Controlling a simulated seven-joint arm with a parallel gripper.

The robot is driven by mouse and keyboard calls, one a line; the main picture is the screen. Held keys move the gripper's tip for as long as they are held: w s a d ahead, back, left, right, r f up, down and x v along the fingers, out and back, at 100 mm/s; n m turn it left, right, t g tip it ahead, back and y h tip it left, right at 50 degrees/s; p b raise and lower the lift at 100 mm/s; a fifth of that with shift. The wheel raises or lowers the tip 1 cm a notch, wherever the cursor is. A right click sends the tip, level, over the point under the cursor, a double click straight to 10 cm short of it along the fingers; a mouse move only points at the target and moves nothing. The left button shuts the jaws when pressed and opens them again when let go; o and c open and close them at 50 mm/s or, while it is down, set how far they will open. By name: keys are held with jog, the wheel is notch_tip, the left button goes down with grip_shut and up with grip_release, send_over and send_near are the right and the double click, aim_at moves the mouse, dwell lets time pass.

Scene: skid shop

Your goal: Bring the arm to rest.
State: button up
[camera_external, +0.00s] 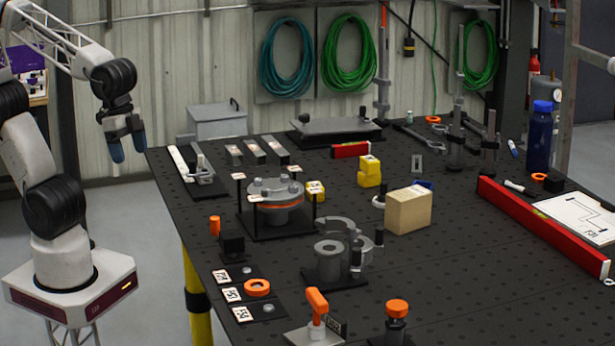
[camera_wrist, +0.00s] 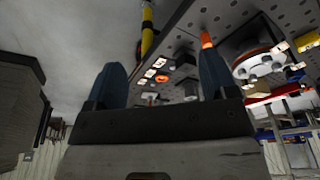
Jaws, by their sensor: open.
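My gripper (camera_external: 128,150) hangs at the left in the external view, pointing down, beyond the left edge of the black perforated table (camera_external: 430,285). Its two blue fingertips are apart with nothing between them. In the wrist view my gripper (camera_wrist: 160,90) shows its two blue fingers spread wide, with the table (camera_wrist: 240,12) upside down behind them. The arm is folded upward above its white base, clear of the table.
A flanged fixture (camera_external: 276,200), a cardboard-coloured block (camera_external: 408,210), yellow blocks (camera_external: 369,172) and a red level (camera_external: 540,225) lie on the table. A blue bottle (camera_external: 540,135) stands at the right. A grey bin (camera_external: 217,122) is behind. Floor left of the table is clear.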

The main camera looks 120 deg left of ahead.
jog(key=shift+s+f+n, duration=0.2)
jog(key=shift+s+n, duration=0.2)
jog(key=shift+s, duration=0.7)
